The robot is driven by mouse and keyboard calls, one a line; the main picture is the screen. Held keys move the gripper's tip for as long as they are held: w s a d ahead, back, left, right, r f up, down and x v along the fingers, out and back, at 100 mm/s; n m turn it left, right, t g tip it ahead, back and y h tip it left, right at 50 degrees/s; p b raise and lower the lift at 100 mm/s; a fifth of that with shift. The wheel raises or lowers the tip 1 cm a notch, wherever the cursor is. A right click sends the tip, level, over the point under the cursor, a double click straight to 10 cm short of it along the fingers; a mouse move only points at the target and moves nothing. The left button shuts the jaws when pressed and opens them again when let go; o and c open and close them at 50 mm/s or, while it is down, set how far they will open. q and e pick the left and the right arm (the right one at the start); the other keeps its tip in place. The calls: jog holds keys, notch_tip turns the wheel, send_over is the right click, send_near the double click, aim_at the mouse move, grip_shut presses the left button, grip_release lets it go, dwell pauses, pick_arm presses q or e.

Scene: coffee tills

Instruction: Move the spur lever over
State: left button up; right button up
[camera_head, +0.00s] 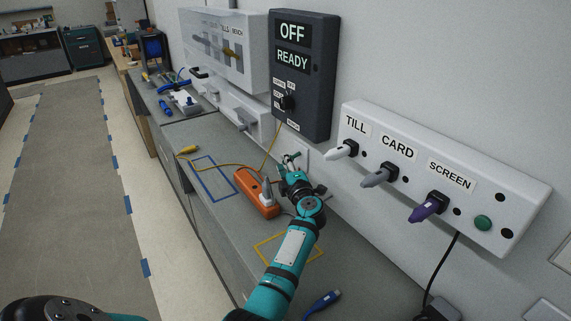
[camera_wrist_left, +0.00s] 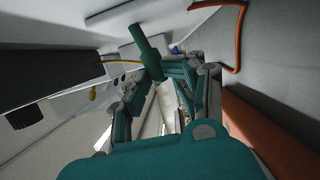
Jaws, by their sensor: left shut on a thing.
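My left gripper (camera_head: 289,164) reaches up against a white wall plate (camera_head: 302,154), below the dark OFF/READY box. In the left wrist view, a green bar-like lever (camera_wrist_left: 146,44) stands out from the pale plate (camera_wrist_left: 115,17), and its lower end is between the fingers of my left gripper (camera_wrist_left: 168,82). The gripper is shut on this lever, which I take for the spur lever. In the head view the fingers largely hide the lever. My right gripper is out of view.
The dark box (camera_head: 318,75) shows OFF and READY and has a knob. An orange block (camera_head: 257,194) with a cable sits on the counter beside the gripper. To the right, a white panel (camera_head: 515,205) holds plugs labelled TILL, CARD and SCREEN. A blue plug (camera_head: 323,301) lies in front.

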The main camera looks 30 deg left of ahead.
pick_arm(q)
jog(key=shift+f, duration=0.3)
jog(key=shift+o, duration=0.2)
jog(key=shift+w+d+f+b, duration=0.2)
jog(key=shift+w+f+b, duration=0.1)
jog(key=shift+f+b, duration=0.45)
jog(key=shift+r, duration=0.1)
jog(key=o, duration=1.1)
jog(key=shift+w, duration=0.25)
jog(key=shift+s, duration=0.15)
